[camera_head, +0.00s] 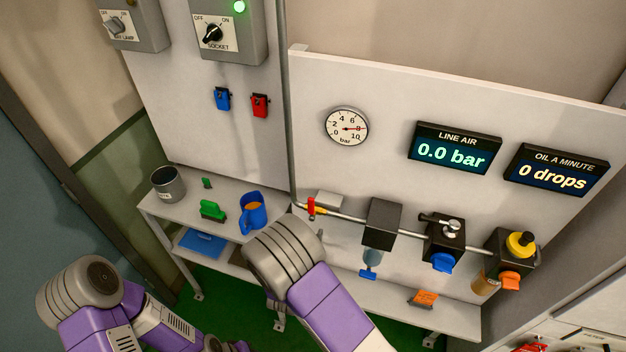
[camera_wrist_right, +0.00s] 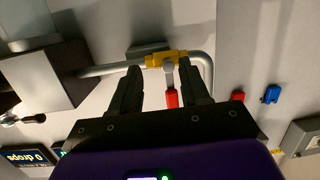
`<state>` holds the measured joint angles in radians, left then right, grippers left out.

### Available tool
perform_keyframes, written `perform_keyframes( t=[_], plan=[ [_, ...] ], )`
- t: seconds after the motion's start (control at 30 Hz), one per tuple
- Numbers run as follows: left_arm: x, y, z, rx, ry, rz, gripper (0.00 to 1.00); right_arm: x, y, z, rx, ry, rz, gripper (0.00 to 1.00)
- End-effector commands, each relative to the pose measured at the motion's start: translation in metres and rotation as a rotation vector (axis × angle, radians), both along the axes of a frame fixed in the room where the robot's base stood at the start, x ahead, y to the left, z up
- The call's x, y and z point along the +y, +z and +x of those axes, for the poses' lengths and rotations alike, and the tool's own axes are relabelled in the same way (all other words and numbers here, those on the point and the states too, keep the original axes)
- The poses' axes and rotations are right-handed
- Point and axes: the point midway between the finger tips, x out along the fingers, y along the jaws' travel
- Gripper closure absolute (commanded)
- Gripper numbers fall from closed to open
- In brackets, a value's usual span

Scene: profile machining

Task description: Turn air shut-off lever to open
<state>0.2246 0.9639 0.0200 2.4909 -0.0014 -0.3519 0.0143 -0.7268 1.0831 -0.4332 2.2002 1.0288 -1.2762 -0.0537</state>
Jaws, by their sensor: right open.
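The red shut-off lever (camera_head: 311,206) sits on a yellow valve (camera_head: 321,210) on the grey pipe and stands crosswise to the pipe. In the right wrist view the red lever (camera_wrist_right: 171,98) shows between the two dark fingers of my right gripper (camera_wrist_right: 162,92), beside the yellow valve (camera_wrist_right: 166,59). The right gripper is open. I cannot tell whether a finger touches the lever. In the head view my right wrist hides its fingers. My left arm is at the lower left; its gripper is not visible.
Several black units, including a filter block (camera_head: 382,223), stand along the pipe.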

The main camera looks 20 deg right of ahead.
Motion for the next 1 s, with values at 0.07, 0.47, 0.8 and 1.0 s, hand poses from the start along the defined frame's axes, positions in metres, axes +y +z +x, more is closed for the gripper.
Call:
perform_keyframes(
  t=[0.07,0.47,0.8,1.0],
  plan=[
    [0.000,0.018,0.000,0.000,0.000,0.000,0.57,0.008,0.043,0.002,-0.087,-0.018,-0.040,0.54],
    [0.000,0.032,0.000,0.000,0.001,0.000,0.57,-0.005,0.079,0.026,-0.187,-0.056,-0.084,0.54],
    [0.000,0.040,0.000,0.000,0.000,0.000,0.57,-0.028,0.078,0.061,-0.185,-0.053,-0.082,0.54],
    [0.000,0.041,0.000,0.000,0.000,0.000,0.57,-0.029,0.077,0.064,-0.184,-0.051,-0.081,0.54]
  ],
)
